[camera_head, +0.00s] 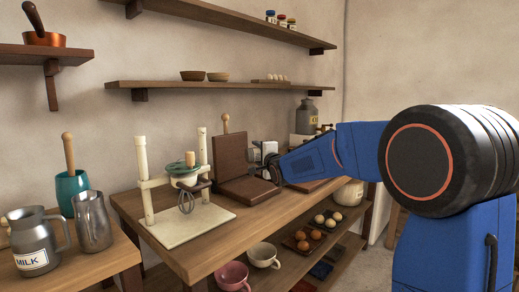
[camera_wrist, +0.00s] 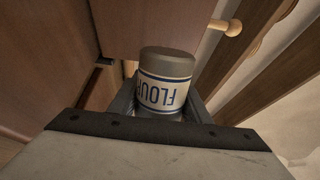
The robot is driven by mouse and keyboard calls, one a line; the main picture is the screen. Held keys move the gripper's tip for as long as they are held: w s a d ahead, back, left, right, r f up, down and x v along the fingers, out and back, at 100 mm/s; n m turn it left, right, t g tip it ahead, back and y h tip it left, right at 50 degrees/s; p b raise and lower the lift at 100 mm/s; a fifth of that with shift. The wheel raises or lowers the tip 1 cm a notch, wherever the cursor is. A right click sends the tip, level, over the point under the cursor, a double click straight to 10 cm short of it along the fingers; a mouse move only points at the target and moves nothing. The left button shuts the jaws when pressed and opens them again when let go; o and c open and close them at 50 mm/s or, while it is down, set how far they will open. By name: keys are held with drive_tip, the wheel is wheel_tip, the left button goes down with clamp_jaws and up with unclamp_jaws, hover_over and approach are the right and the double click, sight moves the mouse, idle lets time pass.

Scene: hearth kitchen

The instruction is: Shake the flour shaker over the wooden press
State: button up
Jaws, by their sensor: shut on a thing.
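The flour shaker (camera_wrist: 166,68) is a grey metal can with a white, blue-striped FLOUR label, upside down in the wrist view. My gripper (camera_wrist: 164,98) is shut on it, one finger on each side. In the head view my gripper (camera_head: 271,168) is just above the right part of the wooden press base; the shaker is hard to make out there. The wooden press (camera_head: 232,156) stands open on the table, its dark brown lid upright with a pale knob handle on top. That handle (camera_wrist: 232,27) also shows in the wrist view.
Pale items stand close behind my gripper. A milk jug (camera_head: 34,240) and cups are further left. Eggs and mugs sit on the shelf below; wall shelves hang above.

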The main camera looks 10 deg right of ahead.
drive_tip(key=m, duration=0.5)
drive_tip(key=a+m, duration=0.1)
drive_tip(key=m, duration=0.1)
drive_tip(key=shift+s+f, duration=0.15)
drive_tip(key=shift+f, duration=0.15)
drive_tip(key=shift+a, duration=0.15)
